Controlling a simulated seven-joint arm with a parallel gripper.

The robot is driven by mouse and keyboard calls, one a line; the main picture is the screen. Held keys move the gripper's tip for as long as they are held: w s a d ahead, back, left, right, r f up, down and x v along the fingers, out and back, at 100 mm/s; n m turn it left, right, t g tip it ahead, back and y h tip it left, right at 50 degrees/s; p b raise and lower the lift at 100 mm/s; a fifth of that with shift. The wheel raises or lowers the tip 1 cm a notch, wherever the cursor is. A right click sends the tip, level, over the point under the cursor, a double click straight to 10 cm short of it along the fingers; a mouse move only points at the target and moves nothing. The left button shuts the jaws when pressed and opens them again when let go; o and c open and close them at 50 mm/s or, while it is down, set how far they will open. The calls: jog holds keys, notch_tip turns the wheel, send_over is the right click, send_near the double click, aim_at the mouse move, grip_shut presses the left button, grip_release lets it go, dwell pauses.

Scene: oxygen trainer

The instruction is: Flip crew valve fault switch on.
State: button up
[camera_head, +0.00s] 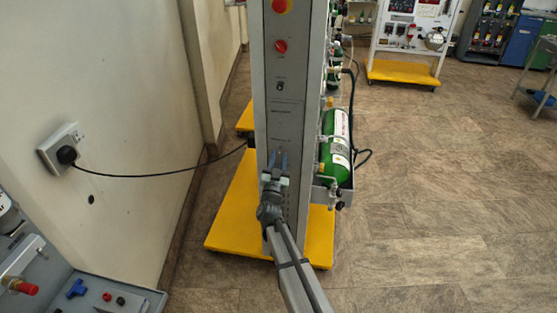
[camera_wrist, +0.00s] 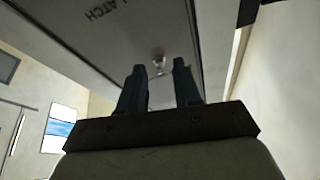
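The tall grey side panel (camera_head: 284,122) of the trainer stands upright in the head view. Its labels are too small to read there. My gripper (camera_head: 278,158) is in front of its lower part, fingers pointing up. In the wrist view my gripper (camera_wrist: 159,72) is open, with an empty gap between its two dark fingers. A small silver switch (camera_wrist: 159,62) on the panel shows in line with that gap, near the fingertips. I cannot tell whether it is the crew valve fault switch, its position, or any contact. Another toggle switch (camera_head: 281,86) sits higher on the panel.
A green cylinder (camera_head: 336,145) is mounted at right. A black cable (camera_head: 150,175) runs to a wall socket (camera_head: 63,146).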

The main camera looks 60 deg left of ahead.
jog(key=shift+c, duration=0.5)
grip_shut()
jog(key=shift+d+r, duration=0.1)
jog(key=shift+s+r+g+h, duration=0.1)
jog(key=shift+r+g+h, duration=0.1)
jog(key=shift+g+h, duration=0.3)
jog(key=shift+d+r+g+h, duration=0.1)
jog(key=shift+r+g+h, duration=0.25)
jog(key=shift+g+h, duration=0.3)
jog(key=shift+r+g+h, duration=0.3)
jog(key=shift+g+h, duration=0.25)
jog(key=shift+h, duration=0.1)
jog(key=shift+a+r+g+h, duration=0.1)
jog(key=shift+r+g+h, duration=0.35)
jog(key=shift+g+h, duration=0.3)
jog(key=shift+a+r+g+h, duration=0.1)
jog(key=shift+r+g+h, duration=0.3)
jog(key=shift+g+h, duration=0.3)
jog(key=shift+r+g+h, duration=0.15)
jog(key=shift+g+h, duration=0.3)
jog(key=shift+o, duration=0.5)
grip_release()
